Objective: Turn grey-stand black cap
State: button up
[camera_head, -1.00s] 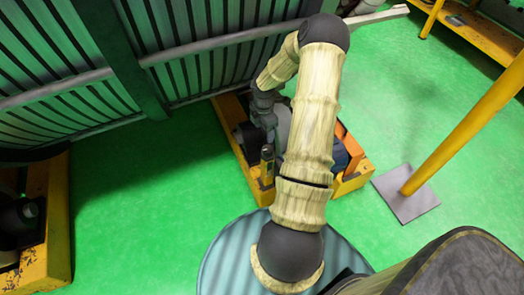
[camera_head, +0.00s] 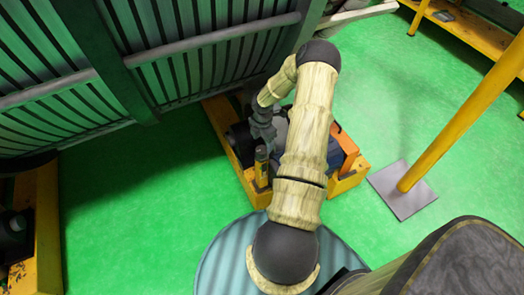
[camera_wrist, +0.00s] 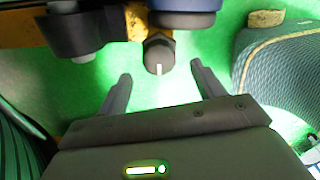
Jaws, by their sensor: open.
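A black cap (camera_wrist: 159,54) with a white line mark shows at the top centre of the wrist view, in front of a yellow part. My gripper (camera_wrist: 161,74) is open, with one finger to each side of the cap's lower end and clear gaps between. Nothing is held. In the head view my gripper (camera_head: 262,132) is small and dark over the yellow-framed equipment. I cannot make out the cap there, nor a grey stand for certain in either view.
A grey-black fitting (camera_wrist: 82,32) and a dark blue part (camera_wrist: 187,14) lie close beyond the fingers. A yellow base frame (camera_head: 347,183) surrounds the equipment. A slatted grey structure (camera_head: 80,95) stands left, a yellow post (camera_head: 460,115) right. Green floor (camera_head: 140,185) is free at left.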

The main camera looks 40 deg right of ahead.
aim_at(262, 149)
jog(key=f, duration=0.4)
jog(key=f+b, duration=0.1)
jog(key=f, duration=0.1)
jog(key=shift+w+a+f, duration=0.15)
jog(key=shift+a, duration=0.1)
jog(key=c, duration=1)
jog(key=shift+d, duration=0.1)
jog(key=shift+m, duration=0.3)
